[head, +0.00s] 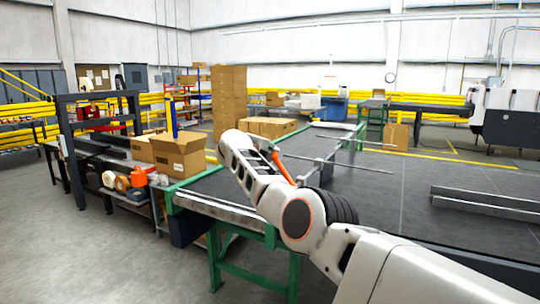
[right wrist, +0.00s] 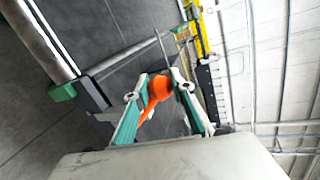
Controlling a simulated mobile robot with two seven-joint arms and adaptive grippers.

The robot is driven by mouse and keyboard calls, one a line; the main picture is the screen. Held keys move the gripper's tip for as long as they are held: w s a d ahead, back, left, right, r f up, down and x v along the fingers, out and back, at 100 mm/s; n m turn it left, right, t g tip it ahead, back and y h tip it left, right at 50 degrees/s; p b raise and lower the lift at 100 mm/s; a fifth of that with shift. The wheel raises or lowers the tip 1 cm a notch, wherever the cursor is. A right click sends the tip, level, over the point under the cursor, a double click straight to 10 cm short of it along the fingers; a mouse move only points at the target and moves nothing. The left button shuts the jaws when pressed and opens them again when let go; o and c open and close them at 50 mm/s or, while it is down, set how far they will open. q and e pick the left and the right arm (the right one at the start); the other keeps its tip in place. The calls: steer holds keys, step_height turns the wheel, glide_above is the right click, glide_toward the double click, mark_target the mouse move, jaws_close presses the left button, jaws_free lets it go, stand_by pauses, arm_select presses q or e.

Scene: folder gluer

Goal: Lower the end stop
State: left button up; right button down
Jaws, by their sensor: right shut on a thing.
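An orange handle (right wrist: 158,90) with a rounded end is between the two teal fingers of my right gripper (right wrist: 157,86) in the right wrist view. The gripper is shut on it. In the head view a slanted orange bar (head: 283,168) shows beside my right forearm, over the left end of the dark conveyor table (head: 350,175). My arm covers part of this area. I cannot make out the whole end stop or how high it stands. My left gripper is not in view.
Thin metal rods (head: 345,165) cross above the table. A long grey rail (head: 485,203) lies at the right. The grey floor (head: 70,260) at front left is clear.

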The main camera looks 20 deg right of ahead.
steer(key=shift+f, duration=0.45)
steer(key=c, duration=2)
jaws_free()
steer(key=o, duration=0.3)
steer(key=shift+r, duration=0.1)
steer(key=shift+r, duration=0.2)
